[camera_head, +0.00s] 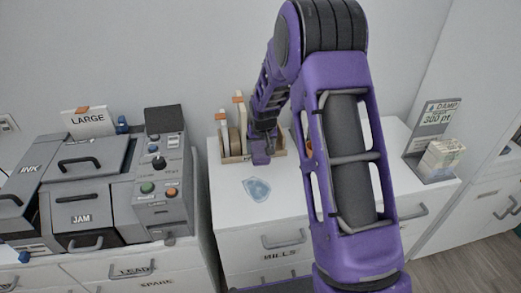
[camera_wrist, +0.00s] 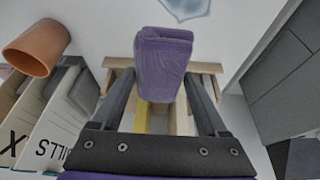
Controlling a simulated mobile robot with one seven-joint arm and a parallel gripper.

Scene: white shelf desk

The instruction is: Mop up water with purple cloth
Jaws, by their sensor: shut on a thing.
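My gripper (camera_wrist: 160,100) is shut on a folded purple cloth (camera_wrist: 163,62), which sits between its two dark fingers in the wrist view. In the head view the cloth (camera_head: 261,157) hangs at the front of a wooden tray on the white desk top. A pale blue water puddle (camera_head: 257,189) lies on the desk just in front of the cloth. Part of the puddle also shows at the top edge of the wrist view (camera_wrist: 186,8). The cloth looks apart from the puddle.
The wooden tray (camera_wrist: 207,67) lies beneath the gripper. Binders (camera_wrist: 50,118) and a terracotta pot (camera_wrist: 36,47) stand close on the left in the wrist view. A grey machine (camera_head: 85,190) stands left of the desk. A damp sign (camera_head: 434,125) stands at right.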

